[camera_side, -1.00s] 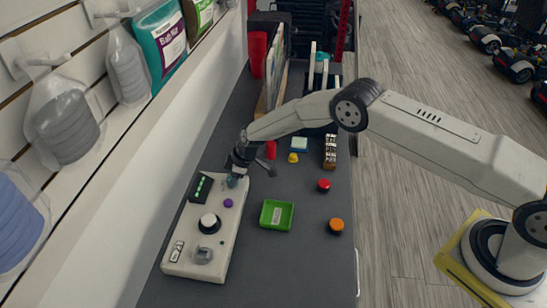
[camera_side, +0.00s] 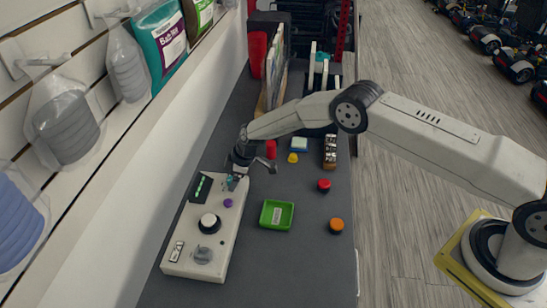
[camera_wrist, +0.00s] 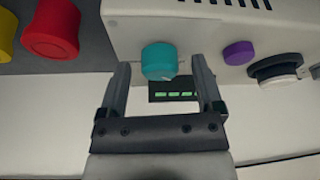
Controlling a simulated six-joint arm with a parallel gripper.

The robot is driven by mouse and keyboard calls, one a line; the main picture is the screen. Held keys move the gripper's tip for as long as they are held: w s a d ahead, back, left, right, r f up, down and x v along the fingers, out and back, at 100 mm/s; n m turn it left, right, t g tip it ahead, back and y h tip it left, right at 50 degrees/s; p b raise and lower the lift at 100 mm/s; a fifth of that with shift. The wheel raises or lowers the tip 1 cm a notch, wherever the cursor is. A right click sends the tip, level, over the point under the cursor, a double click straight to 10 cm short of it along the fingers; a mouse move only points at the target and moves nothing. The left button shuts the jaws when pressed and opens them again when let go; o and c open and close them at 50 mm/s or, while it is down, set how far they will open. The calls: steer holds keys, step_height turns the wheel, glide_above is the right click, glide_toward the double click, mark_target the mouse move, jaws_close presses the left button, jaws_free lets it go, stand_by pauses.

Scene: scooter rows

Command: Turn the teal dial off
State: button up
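The teal dial (camera_wrist: 159,61) is a short round knob with a pale mark, at one end of the light control box (camera_wrist: 130,22). In the side view the dial (camera_side: 230,183) is partly hidden by my gripper (camera_side: 237,177). In the wrist view my gripper (camera_wrist: 162,72) is open, with one finger on each side of the dial and a visible gap to both. A dark display (camera_wrist: 175,92) with lit green bars shows between the fingers, and also on the box in the side view (camera_side: 200,188).
The box also carries a purple button (camera_side: 228,203), a black-and-white knob (camera_side: 209,223) and a grey knob (camera_side: 203,255). A green tray (camera_side: 277,214), red button (camera_side: 324,185) and orange button (camera_side: 336,225) sit to the right. The counter's near part is clear.

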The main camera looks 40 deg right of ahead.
steer(key=shift+r, duration=0.1)
steer(key=shift+v, duration=3.55)
steer(key=shift+d+r, duration=0.2)
steer(key=shift+s+r, duration=0.1)
steer(key=s+d+r+m+h, duration=0.2)
steer(key=s+d+r+m, duration=0.4)
steer(key=s+d+r, duration=0.5)
steer(key=s+d+r+m, duration=0.1)
steer(key=s+r+m, duration=0.1)
steer(key=s, duration=0.8)
steer(key=s+d+r+m+h, duration=0.1)
steer(key=s+d+r+m, duration=0.1)
steer(key=s, duration=0.8)
steer(key=shift+s+d+r+m+h, duration=0.2)
steer(key=shift+s+r+m+h, duration=0.15)
steer(key=shift+r+m, duration=0.3)
